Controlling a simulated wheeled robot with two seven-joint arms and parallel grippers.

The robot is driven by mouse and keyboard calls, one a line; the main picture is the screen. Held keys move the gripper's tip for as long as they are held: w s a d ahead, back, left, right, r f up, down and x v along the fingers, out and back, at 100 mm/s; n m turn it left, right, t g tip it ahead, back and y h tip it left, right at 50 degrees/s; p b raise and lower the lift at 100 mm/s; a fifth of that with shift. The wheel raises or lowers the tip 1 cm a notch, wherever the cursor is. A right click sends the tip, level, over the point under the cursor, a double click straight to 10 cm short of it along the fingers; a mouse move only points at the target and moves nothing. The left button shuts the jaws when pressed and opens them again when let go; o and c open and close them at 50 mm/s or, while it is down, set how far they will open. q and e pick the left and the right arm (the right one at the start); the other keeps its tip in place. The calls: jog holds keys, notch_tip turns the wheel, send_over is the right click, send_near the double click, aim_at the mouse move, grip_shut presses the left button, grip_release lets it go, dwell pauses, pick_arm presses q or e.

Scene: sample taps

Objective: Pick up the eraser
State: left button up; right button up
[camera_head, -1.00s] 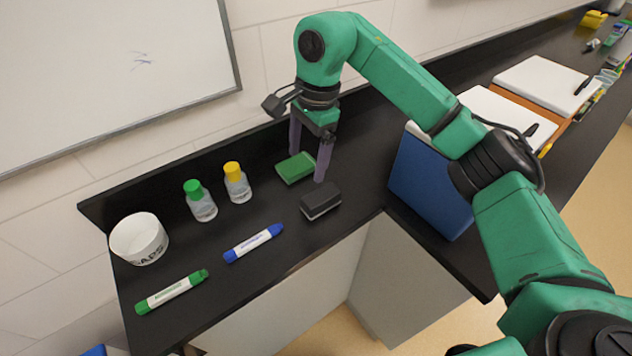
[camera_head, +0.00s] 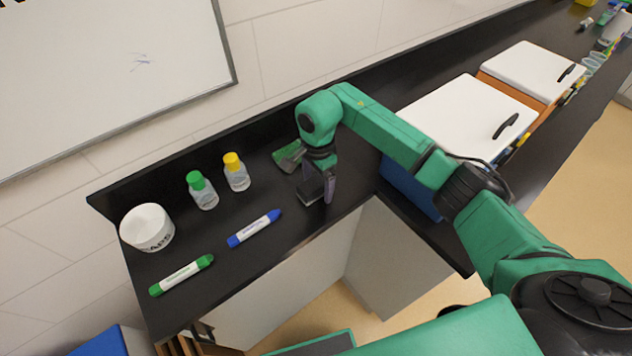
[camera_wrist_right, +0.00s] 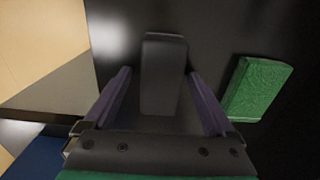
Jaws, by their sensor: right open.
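The eraser (camera_head: 309,192) is a dark grey block on the black bench, partly hidden by my right gripper in the head view. In the right wrist view the eraser (camera_wrist_right: 162,75) lies lengthwise between the two purple fingers, with dark gaps on both sides. My right gripper (camera_head: 318,191) is open and points down over the eraser, fingers on either side of it. I cannot tell how far the fingertips are above the bench. My left gripper is not in view.
A green sponge (camera_wrist_right: 258,88) lies close to the right finger in the wrist view. A blue marker (camera_head: 254,228), a green marker (camera_head: 181,275), two capped bottles (camera_head: 203,193) (camera_head: 237,175) and a white cup (camera_head: 147,229) stand or lie left. A white-lidded blue box (camera_head: 410,190) is right.

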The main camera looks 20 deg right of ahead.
grip_shut()
jog(key=shift+r, duration=0.1)
notch_tip(320, 180, up, 10)
jog(key=b, duration=0.3)
jog(key=shift+w, duration=0.15)
notch_tip(320, 180, up, 10)
send_over(317, 180)
jog(key=shift+p, duration=0.35)
